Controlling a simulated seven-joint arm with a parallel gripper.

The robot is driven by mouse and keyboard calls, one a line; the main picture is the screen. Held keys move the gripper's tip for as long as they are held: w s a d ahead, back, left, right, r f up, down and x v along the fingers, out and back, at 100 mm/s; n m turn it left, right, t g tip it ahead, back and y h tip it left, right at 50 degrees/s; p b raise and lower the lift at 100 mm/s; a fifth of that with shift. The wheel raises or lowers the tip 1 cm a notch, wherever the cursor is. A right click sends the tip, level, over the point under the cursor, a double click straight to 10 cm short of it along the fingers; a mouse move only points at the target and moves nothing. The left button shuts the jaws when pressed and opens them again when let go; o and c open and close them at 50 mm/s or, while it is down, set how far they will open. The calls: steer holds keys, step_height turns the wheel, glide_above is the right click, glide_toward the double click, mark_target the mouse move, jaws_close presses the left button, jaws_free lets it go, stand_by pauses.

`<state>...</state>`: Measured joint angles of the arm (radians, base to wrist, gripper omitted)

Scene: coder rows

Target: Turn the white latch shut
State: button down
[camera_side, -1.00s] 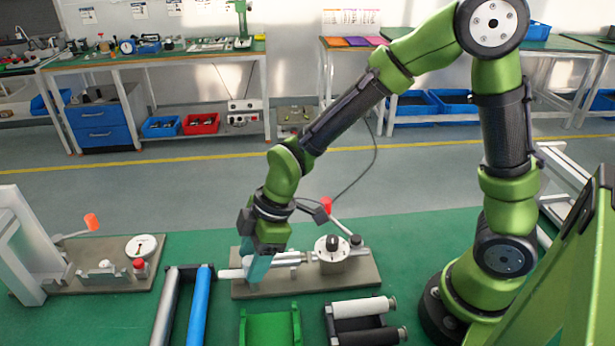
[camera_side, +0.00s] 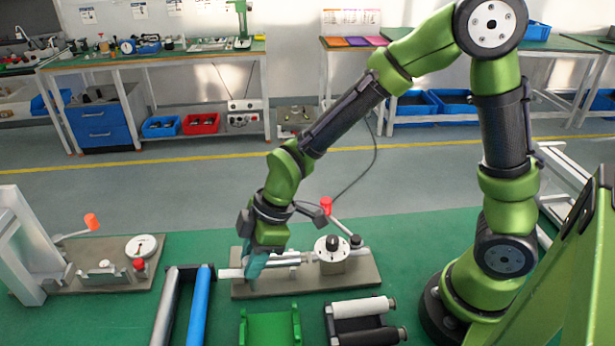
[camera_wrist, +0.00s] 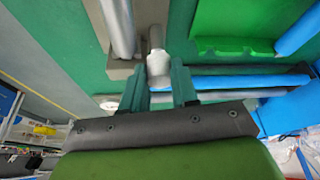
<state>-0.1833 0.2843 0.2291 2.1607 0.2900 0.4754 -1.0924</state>
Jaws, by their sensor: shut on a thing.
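My gripper (camera_side: 254,270) points down at the left part of a metal fixture plate (camera_side: 335,283) on the green bench. Its teal fingers are shut on the white latch (camera_wrist: 158,66), whose rounded end shows between the fingertips in the wrist view (camera_wrist: 160,76). In the side view the fingers hide most of the latch. A pale rod end (camera_side: 230,274) sticks out to their left, and silver rods (camera_side: 285,258) run to their right. How far the latch is turned cannot be told.
A round white dial block (camera_side: 331,258) and a red-tipped lever (camera_side: 326,206) stand right of my gripper. A roller rack with a blue roller (camera_side: 199,305), a green cradle (camera_side: 270,327) and a white roller (camera_side: 360,307) lie in front. A second fixture (camera_side: 110,270) is at left.

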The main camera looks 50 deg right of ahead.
steer(key=m+t+h, duration=0.1)
steer(key=m, duration=0.3)
steer(key=shift+s+a, duration=0.15)
steer(key=m, duration=0.2)
steer(key=m+t+h, duration=0.1)
steer(key=m, duration=0.1)
steer(key=shift+a+m+h, duration=0.1)
steer(key=shift+m+h, duration=0.2)
steer(key=shift+m, duration=0.1)
steer(key=m+h, duration=0.2)
steer(key=m, duration=0.2)
steer(key=shift+m, duration=0.3)
steer(key=m+h, duration=0.1)
steer(key=m, duration=0.3)
steer(key=shift+a+g, duration=0.15)
steer(key=shift+g, duration=0.15)
steer(key=shift+m+h, duration=0.3)
steer(key=c, duration=0.9)
jaws_free()
steer(key=shift+o, duration=0.2)
